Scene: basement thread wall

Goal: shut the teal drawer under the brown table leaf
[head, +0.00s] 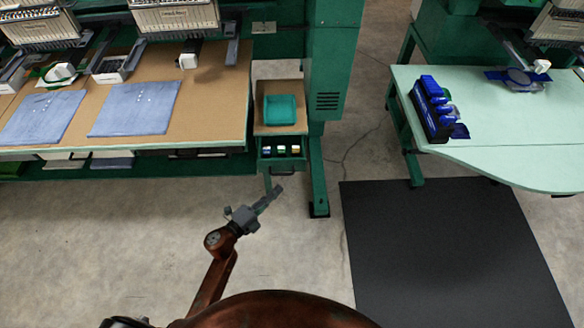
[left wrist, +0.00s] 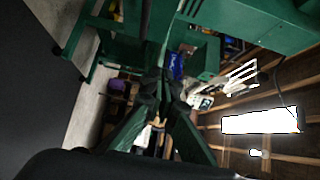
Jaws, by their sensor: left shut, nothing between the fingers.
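The teal drawer (head: 281,163) is under the narrow brown table leaf (head: 262,90) in the head view. It stands open toward me, and several small coloured items (head: 281,150) show inside it. My left gripper (head: 277,191) is shut and empty. In the head picture it is just below the drawer front, pointing up and to the right, with a gap between them. The left wrist view is tilted and dark, and I cannot make out the drawer there. My right gripper is not in view.
A teal tray (head: 280,110) sits on the leaf. A green machine post (head: 329,70) stands right of it, and a brown table with blue cloths (head: 134,108) is left. A pale green table (head: 500,120) and black floor mat (head: 450,250) lie right. Floor in front is clear.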

